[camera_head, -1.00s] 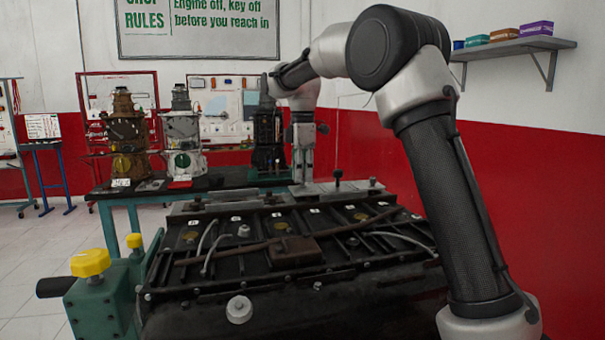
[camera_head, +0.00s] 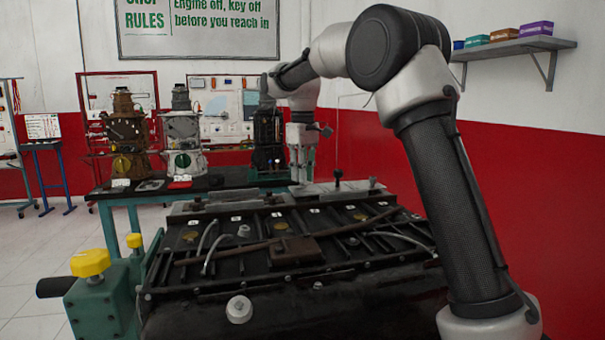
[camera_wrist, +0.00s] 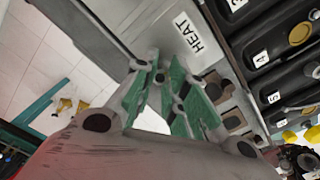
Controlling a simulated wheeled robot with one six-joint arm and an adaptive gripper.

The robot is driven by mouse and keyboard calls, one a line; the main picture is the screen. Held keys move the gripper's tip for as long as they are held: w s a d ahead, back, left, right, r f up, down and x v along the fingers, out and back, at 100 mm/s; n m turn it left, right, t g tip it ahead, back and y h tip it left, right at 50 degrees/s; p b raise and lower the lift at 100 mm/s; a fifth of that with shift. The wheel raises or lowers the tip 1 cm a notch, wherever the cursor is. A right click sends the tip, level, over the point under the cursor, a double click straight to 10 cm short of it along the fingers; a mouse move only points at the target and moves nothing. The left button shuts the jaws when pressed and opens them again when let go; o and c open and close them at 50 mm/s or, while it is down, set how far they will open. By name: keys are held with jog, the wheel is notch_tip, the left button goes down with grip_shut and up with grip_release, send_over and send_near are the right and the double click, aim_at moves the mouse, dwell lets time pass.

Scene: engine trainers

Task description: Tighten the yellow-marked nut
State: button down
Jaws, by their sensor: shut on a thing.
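My gripper (camera_head: 302,182) points down at the far edge of the black engine block (camera_head: 240,263), low over the pale metal plates there. In the wrist view its green-padded fingers (camera_wrist: 167,72) are closed together beside a grey plate marked HEAT (camera_wrist: 190,35). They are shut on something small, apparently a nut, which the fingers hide. I cannot make out a yellow mark on it. Whether it sits fully down on its seat cannot be seen.
Upright bolts (camera_head: 338,178) stand on the plates right of my gripper. A green stand with yellow knobs (camera_head: 90,262) is at front left. Engine models (camera_head: 182,135) stand on a bench behind. Open floor lies at left.

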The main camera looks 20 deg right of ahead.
jog(key=m, duration=0.4)
jog(key=shift+m, duration=0.3)
jog(key=m, duration=0.4)
jog(key=shift+m, duration=0.3)
jog(key=m, duration=0.9)
jog(key=shift+m, duration=0.3)
jog(key=c, duration=1.4)
grip_release()
